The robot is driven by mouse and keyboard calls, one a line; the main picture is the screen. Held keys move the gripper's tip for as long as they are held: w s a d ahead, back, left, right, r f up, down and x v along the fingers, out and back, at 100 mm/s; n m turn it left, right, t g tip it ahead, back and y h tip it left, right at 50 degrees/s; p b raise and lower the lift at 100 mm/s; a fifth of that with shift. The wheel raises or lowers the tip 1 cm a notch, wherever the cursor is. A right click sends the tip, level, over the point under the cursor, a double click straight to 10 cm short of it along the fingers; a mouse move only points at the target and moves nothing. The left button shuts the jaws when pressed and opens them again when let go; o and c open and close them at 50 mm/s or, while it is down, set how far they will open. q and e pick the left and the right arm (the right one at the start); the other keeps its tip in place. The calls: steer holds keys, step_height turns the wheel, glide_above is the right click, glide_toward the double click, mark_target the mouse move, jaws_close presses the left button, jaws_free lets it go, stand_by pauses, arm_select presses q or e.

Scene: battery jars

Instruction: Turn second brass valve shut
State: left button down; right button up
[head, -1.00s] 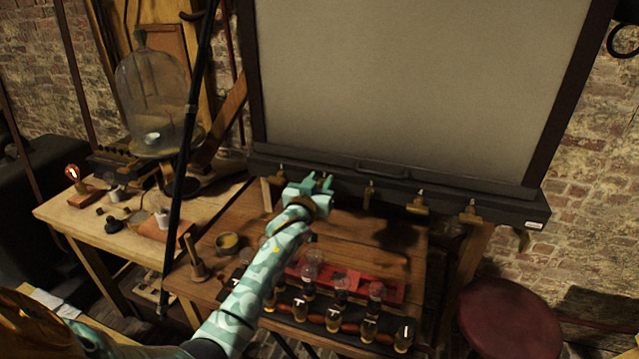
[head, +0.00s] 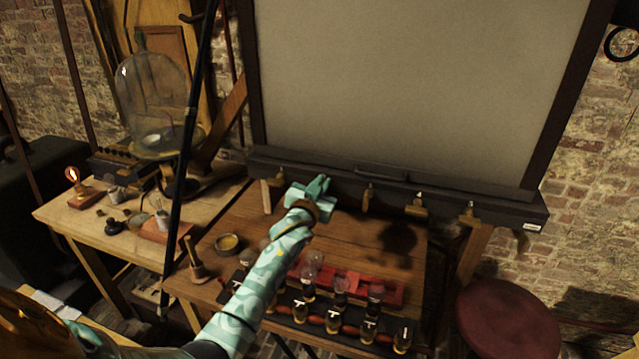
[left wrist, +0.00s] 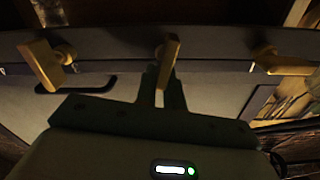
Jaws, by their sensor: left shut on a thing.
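A row of brass valves hangs along the dark lower ledge of the big framed board. In the head view the first valve (head: 279,177) is left of my left gripper (head: 319,184), and the third valve (head: 368,196) is to its right. The second valve is hidden behind the gripper there. In the left wrist view my left gripper (left wrist: 161,85) is shut on the second valve (left wrist: 168,58), whose flat handle stands lengthwise between the fingertips. A neighbouring valve (left wrist: 42,63) shows on each side. My right gripper is out of view.
A side bench with a glass bell jar (head: 150,90) is at left. A round red stool (head: 510,320) is at right.

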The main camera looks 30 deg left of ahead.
mark_target(333, 186)
arm_select(q)
steer(key=m, duration=0.3)
steer(key=d+f+m, duration=0.1)
steer(key=m, duration=0.7)
steer(key=shift+w+d+f+b, duration=0.2)
steer(key=shift+d+f+b, duration=0.1)
steer(key=shift+d+f, duration=0.05)
steer(key=shift+d+f+m+b, duration=0.15)
steer(key=shift+f+m, duration=0.1)
steer(key=shift+m, duration=0.8)
steer(key=shift+a+f+m+b, duration=0.1)
steer(key=shift+f+m+b, duration=0.1)
steer(key=shift+m, duration=0.85)
steer(key=c, duration=1.5)
jaws_free()
